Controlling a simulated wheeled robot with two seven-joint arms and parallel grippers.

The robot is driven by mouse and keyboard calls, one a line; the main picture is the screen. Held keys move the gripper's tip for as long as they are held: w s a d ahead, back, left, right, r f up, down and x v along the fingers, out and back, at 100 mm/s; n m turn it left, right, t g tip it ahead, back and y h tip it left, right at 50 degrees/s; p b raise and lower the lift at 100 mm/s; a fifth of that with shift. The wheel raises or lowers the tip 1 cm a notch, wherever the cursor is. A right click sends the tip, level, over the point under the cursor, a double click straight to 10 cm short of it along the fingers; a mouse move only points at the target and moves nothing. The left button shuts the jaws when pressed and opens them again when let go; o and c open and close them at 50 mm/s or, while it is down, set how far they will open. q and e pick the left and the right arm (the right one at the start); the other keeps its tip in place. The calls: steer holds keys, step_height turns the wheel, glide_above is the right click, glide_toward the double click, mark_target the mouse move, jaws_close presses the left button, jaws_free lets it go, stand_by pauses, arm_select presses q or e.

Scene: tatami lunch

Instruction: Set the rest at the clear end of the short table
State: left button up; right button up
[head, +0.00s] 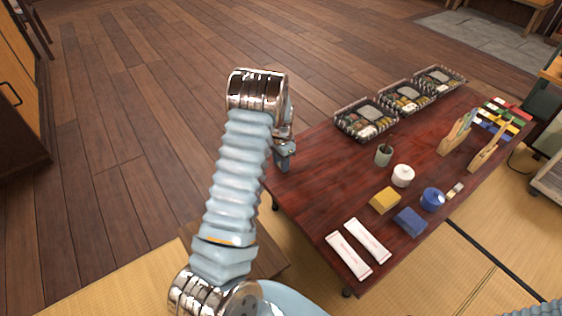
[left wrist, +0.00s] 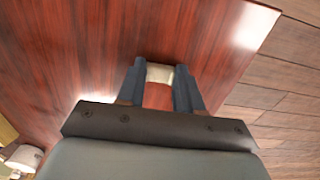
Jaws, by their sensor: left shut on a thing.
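The short table (head: 320,185) is dark red wood, and its left end is bare. My left gripper (head: 284,165) is at that end, partly hidden behind my arm in the head view. In the left wrist view my left gripper (left wrist: 160,90) is shut on a small block, cream and reddish-brown, which I take to be the rest (left wrist: 160,73). The table top (left wrist: 80,45) lies beyond it, with an edge at the right. I cannot tell whether the rest touches the table. A similar small cream piece (head: 455,190) lies beside a blue pot. My right gripper is out of view.
Lunch boxes (head: 366,120) line the far edge. A green cup (head: 384,155), white pot (head: 403,175), yellow block (head: 385,200), blue block (head: 410,221) and blue pot (head: 432,199) stand mid-table. White packets (head: 349,255) lie at the near edge.

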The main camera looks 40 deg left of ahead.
arm_select(q)
steer(key=o, duration=1)
steer(key=shift+f, duration=0.1)
step_height(320, 180, up, 12)
steer(key=shift+r+p, duration=0.15)
steer(key=shift+p, duration=0.35)
